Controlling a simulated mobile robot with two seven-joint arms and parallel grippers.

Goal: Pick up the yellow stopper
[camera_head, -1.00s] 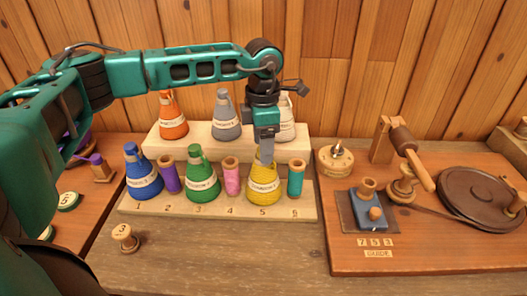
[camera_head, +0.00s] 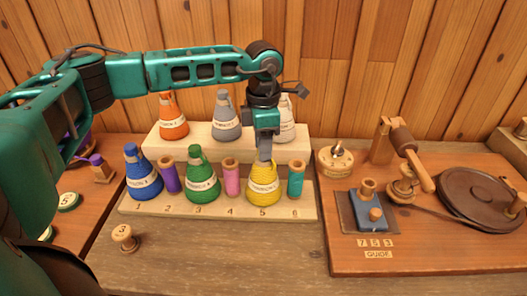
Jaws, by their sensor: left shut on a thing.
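The yellow stopper (camera_head: 264,186) is a cone-shaped yellow piece with a pale label. It stands upright on the front pale rack (camera_head: 228,210), above the number 5. My left gripper (camera_head: 264,158) points straight down over it, with its fingers at the stopper's narrow top. The fingers are shut on that top and hide it. The stopper still appears to rest on the rack. My right gripper is not in view.
Close on either side stand a pink spool (camera_head: 231,176) and a teal spool (camera_head: 296,180). Green (camera_head: 202,181) and blue (camera_head: 142,176) cones stand further left. Orange, grey and white cones stand behind on a raised block (camera_head: 190,147). A wooden winding board (camera_head: 430,250) lies to the right.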

